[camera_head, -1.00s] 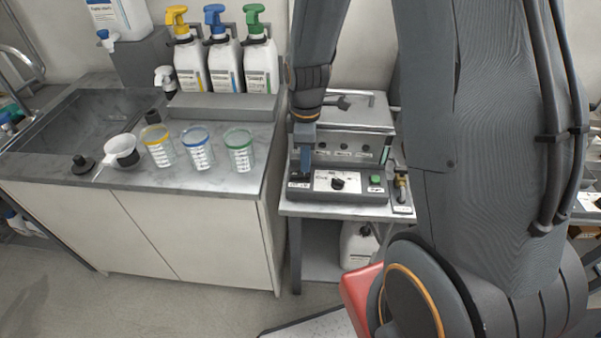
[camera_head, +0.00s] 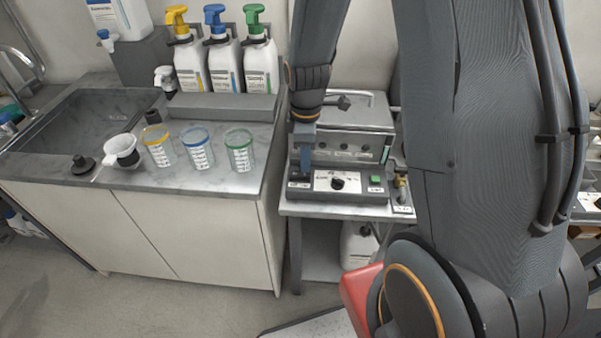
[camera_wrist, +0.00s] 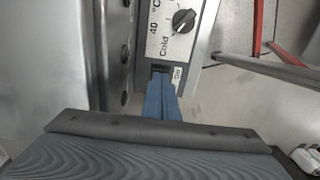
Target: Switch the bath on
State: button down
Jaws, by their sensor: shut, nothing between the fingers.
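The bath (camera_head: 345,145) is a grey metal box on a small side table, with a row of dark knobs on its front. A control panel (camera_head: 345,187) in front of it has a black dial (camera_head: 339,184) and a green button (camera_head: 376,180). The dial (camera_wrist: 183,20) also shows in the wrist view beside "40 °C" and "Cold". My gripper (camera_head: 302,172) is shut and empty, pointing down at the panel's left end. In the wrist view its blue fingertips (camera_wrist: 161,82) are at a dark switch (camera_wrist: 160,69) beside a small label. Whether they touch it I cannot tell.
A counter (camera_head: 225,183) to the left holds three measuring cups (camera_head: 197,150), a white scoop (camera_head: 121,150) and several pump bottles (camera_head: 222,65). A brass valve (camera_head: 401,188) stands right of the panel. A white canister (camera_head: 358,245) is on the shelf below.

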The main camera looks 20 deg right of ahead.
jog(key=shift+f+b, duration=0.4)
jog(key=shift+f, duration=0.35)
dwell(0.5)
jog(key=shift+r, duration=0.15)
notch_tip(320, 180, up, 7)
jog(key=p, duration=0.6)
dwell(0.6)
jog(key=s+r+m+b, duration=0.2)
jog(key=s+m+b, duration=0.1)
jog(key=s+m, duration=0.2)
jog(key=s+r+m+t+b, duration=0.1)
jog(key=s+r+m+b, duration=0.1)
jog(key=s+m, duration=0.4)
jog(key=m+b, duration=0.1)
jog(key=m, duration=0.1)
jog(key=shift+m, duration=0.3)
